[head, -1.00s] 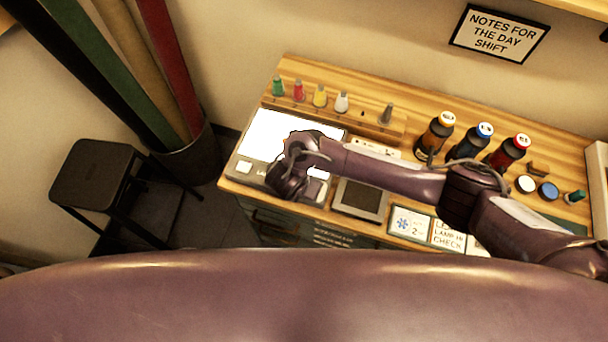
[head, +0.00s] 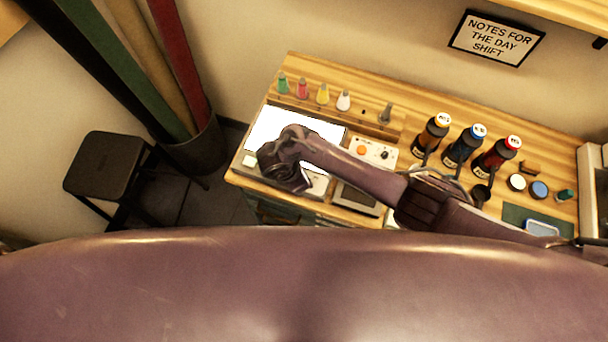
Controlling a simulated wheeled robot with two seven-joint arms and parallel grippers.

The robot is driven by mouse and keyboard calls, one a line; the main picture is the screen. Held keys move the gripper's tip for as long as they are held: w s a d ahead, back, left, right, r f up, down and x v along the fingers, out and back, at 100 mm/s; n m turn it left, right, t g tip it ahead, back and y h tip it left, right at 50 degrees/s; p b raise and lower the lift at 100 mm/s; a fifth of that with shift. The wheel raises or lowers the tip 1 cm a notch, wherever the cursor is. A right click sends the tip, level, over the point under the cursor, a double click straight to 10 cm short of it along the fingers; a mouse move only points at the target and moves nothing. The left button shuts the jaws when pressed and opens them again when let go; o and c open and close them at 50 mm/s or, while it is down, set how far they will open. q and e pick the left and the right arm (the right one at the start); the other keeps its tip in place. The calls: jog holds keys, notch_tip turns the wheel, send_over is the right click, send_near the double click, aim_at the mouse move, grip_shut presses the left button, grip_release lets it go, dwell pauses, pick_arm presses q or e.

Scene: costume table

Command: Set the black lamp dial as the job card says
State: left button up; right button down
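My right arm reaches in from the right, and its gripper (head: 284,174) is over the front of the bright white light panel (head: 268,126). Its fingers point down and away from view, so their opening and any contact are hidden. A pale square button (head: 249,160) shows on the panel's front strip, left of the gripper. No black lamp dial is clearly visible on that strip; the gripper covers part of it. A white box (head: 375,150) with an orange knob and a small black knob stands right of the panel. The job cards cannot be read now. My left gripper is out of view.
Small coloured bottles (head: 322,94) stand in a rack behind the panel. Several large capped bottles (head: 463,146) stand at the right, with small round pots (head: 538,189) beyond. A dark stool (head: 104,165) and a bin of fabric rolls (head: 193,153) are at the left.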

dwell(0.4)
jog(key=c, duration=1.3)
grip_release()
